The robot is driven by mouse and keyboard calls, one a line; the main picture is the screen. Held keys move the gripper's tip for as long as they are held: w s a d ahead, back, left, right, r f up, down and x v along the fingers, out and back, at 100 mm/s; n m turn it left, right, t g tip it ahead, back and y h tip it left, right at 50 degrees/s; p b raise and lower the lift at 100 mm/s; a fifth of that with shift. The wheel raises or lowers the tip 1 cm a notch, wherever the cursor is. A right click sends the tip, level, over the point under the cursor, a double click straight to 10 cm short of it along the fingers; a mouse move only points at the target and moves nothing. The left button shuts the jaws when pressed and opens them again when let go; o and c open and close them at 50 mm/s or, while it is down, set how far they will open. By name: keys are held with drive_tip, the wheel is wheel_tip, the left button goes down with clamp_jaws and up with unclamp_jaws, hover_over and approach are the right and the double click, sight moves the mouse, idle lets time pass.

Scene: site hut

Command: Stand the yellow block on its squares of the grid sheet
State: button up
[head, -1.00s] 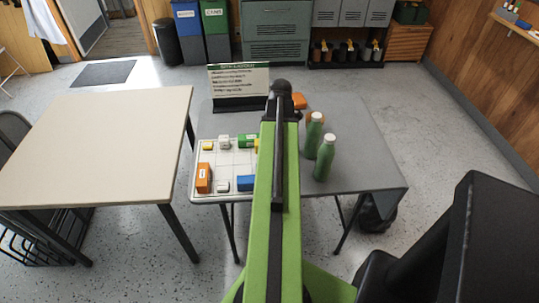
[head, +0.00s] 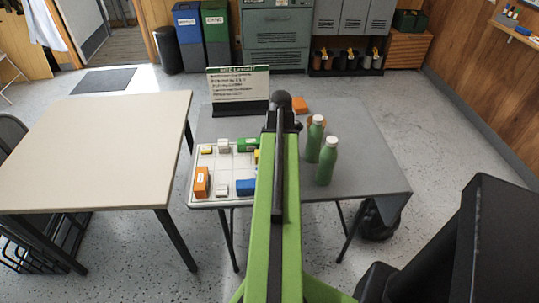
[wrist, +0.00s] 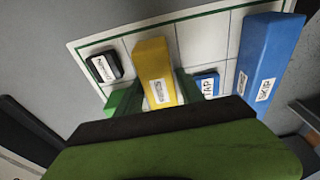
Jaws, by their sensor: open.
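The yellow block (wrist: 154,68) stands on the white grid sheet (wrist: 202,40) in the wrist view, its label facing me. My gripper (wrist: 152,96) is open, with one green finger on each side of the yellow block's near part. Whether either finger touches it I cannot tell. In the head view only a sliver of the yellow block (head: 257,156) shows beside my arm; the arm hides my gripper and the right part of the grid sheet (head: 203,202).
A tall blue block (wrist: 268,52), a lower blue block (wrist: 207,84) and a dark labelled block (wrist: 104,67) are close by. Green (head: 247,145) and orange (head: 202,182) blocks share the sheet. Two green bottles (head: 326,160) and a sign (head: 239,84) stand on the grey table.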

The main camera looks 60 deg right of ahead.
wheel_tip(320, 180, up, 12)
drive_tip(key=s+d+p, duration=0.1)
drive_tip(key=p, duration=1.1)
drive_tip(key=shift+s, duration=0.25)
drive_tip(key=w+a+m+g, duration=0.1)
drive_tip(key=w+a+m, duration=0.2)
drive_tip(key=w+a, duration=1.65)
drive_tip(key=w+a+m, duration=0.2)
drive_tip(key=a, duration=1.3)
drive_tip(key=w+a+m+h, duration=0.1)
drive_tip(key=a+m, duration=0.1)
drive_tip(key=a, duration=1.4)
drive_tip(key=shift+w+a, duration=0.3)
drive_tip(key=shift+w, duration=0.05)
drive_tip(key=shift+f, duration=0.1)
